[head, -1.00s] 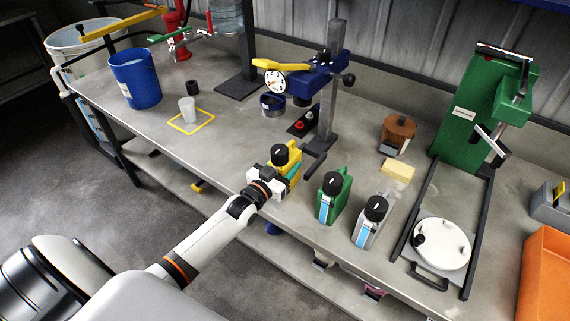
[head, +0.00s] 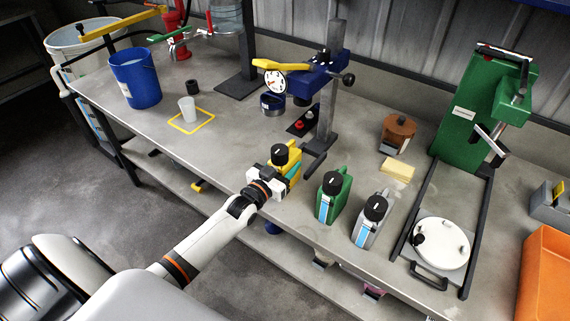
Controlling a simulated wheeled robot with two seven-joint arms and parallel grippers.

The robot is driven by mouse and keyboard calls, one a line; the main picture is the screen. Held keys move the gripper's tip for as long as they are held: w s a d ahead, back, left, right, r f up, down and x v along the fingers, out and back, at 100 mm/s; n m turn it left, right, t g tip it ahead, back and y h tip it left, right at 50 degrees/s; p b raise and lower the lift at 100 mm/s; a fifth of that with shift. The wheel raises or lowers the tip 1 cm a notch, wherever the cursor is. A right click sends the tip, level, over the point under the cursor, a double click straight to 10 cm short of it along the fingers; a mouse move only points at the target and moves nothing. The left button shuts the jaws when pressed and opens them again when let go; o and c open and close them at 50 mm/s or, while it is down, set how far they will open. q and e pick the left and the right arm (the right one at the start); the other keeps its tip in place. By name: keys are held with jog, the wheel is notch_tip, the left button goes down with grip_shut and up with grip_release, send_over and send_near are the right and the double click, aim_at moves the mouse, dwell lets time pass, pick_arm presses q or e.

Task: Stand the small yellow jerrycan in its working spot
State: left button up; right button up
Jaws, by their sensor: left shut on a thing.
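The small yellow jerrycan (head: 293,160) with a black cap stands upright near the front edge of the bench, left of the green jerrycan. My left gripper (head: 272,181) is shut on it from the front left and hides its lower front. I cannot tell whether its base touches the bench. A yellow square outline (head: 205,124) is marked on the bench to the left, with a translucent cup (head: 187,109) in it. My right gripper is not in view.
A green jerrycan (head: 328,205) and a grey jerrycan (head: 364,229) stand to the right. The disperser column (head: 327,110) rises behind the yellow jerrycan. A blue bucket (head: 137,82) stands at the far left. The bench between outline and jerrycan is clear.

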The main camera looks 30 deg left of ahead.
pick_arm(q)
jog(key=shift+r, duration=0.15)
jog(key=shift+w+d+b, duration=0.1)
jog(key=shift+w+b, duration=0.6)
jog(key=shift+w, duration=0.8)
jog(key=shift+w+d+b, duration=0.15)
jog(key=shift+w+b, duration=0.7)
jog(key=shift+w, duration=0.65)
jog(key=shift+w+d+b, duration=0.15)
jog(key=shift+w+b, duration=1.25)
jog(key=shift+w, duration=0.65)
jog(key=o, duration=1.4)
jog(key=shift+c, duration=0.2)
jog(key=shift+o, duration=0.3)
jog(key=shift+s+f, duration=0.15)
jog(key=shift+f, duration=0.1)
jog(key=s, duration=0.8)
jog(key=s+a, duration=0.1)
jog(key=s, duration=0.2)
jog(key=shift+s+r, duration=0.2)
jog(key=shift+s, duration=0.2)
jog(key=shift+f, duration=0.1)
